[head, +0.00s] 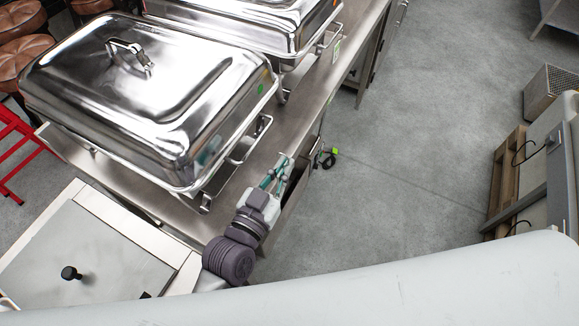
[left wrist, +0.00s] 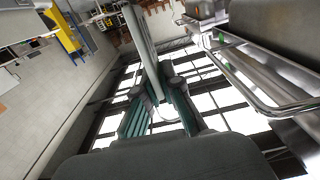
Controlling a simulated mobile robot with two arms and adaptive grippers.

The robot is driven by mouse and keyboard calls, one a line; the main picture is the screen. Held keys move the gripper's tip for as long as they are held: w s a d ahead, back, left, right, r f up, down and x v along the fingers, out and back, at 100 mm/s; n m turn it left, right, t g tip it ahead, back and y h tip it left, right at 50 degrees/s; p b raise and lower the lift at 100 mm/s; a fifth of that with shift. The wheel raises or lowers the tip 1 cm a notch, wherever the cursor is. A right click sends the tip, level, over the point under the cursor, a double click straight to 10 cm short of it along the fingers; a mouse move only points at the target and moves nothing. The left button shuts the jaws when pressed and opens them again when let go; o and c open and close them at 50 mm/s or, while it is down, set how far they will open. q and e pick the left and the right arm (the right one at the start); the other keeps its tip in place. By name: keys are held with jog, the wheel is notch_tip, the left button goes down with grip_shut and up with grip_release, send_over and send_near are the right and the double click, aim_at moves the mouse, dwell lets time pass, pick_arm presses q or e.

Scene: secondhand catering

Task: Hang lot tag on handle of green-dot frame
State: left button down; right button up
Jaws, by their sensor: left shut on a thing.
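In the left wrist view a chrome handle (left wrist: 262,102) shows at right, apart from the fingers. My left gripper (head: 278,174) is just right of and below that frame, by the table's edge. Its teal fingers (left wrist: 158,105) are shut on a long pale tag (left wrist: 142,45). A thin loop shows between the fingers. My right gripper is not in view.
A black-and-green thing (head: 327,158) is right of the table. A wooden pallet (head: 507,180) stands far right. Bare floor (head: 410,130) lies between.

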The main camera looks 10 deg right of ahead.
pick_arm(q)
jog(key=w+a+f+b, duration=0.2)
jog(key=w+a+b, duration=0.1)
jog(key=w+a, duration=0.1)
jog(key=shift+w+a, duration=0.35)
jog(key=shift+a, duration=0.4)
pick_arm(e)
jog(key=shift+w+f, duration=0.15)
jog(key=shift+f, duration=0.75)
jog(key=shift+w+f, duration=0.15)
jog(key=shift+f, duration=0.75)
pick_arm(q)
jog(key=c, duration=1.2)
grip_release()
jog(key=shift+c, duration=0.2)
jog(key=shift+s, duration=0.1)
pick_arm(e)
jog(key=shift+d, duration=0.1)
